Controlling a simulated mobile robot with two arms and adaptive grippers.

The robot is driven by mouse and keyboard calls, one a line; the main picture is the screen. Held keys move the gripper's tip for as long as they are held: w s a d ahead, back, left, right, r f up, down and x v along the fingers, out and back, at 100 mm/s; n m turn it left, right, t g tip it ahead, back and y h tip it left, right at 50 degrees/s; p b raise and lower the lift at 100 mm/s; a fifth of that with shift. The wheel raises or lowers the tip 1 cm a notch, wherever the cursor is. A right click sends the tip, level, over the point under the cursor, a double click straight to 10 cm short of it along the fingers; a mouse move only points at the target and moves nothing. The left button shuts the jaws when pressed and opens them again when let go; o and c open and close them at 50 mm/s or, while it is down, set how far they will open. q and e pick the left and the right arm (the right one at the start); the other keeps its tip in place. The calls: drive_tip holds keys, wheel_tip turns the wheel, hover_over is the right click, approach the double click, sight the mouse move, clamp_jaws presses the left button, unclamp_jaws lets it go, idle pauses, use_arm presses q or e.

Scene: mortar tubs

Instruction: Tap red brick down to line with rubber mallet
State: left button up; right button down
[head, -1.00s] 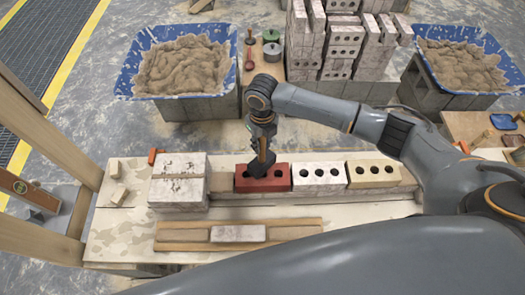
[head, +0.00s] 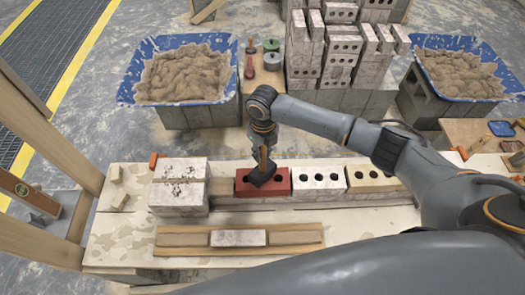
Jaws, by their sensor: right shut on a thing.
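The red brick (head: 246,189) sits in the row on the bench, between pale stacked bricks (head: 180,197) on its left and a whitish holed brick (head: 319,181) on its right. My right gripper (head: 263,136) is above the red brick, shut on the rubber mallet. The mallet's dark head (head: 262,174) is tilted over the top of the red brick and hides part of it. I cannot tell whether head and brick touch. The line is not clearly visible. My left gripper is not in view.
A yellowish holed brick (head: 370,180) ends the row. A wooden frame (head: 240,251) with a pale block lies in front. Blue mortar tubs (head: 127,91) (head: 417,42) stand behind on blocks, with stacked bricks (head: 342,62) between them.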

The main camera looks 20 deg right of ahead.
wheel_tip(320, 180, up, 2)
drive_tip(key=shift+r+p, duration=0.1)
drive_tip(key=shift+p, duration=0.3)
drive_tip(key=shift+s, duration=0.15)
wheel_tip(320, 180, up, 5)
drive_tip(key=shift+f+p, duration=0.2)
drive_tip(key=shift+p, duration=0.4)
drive_tip(key=shift+r, duration=0.2)
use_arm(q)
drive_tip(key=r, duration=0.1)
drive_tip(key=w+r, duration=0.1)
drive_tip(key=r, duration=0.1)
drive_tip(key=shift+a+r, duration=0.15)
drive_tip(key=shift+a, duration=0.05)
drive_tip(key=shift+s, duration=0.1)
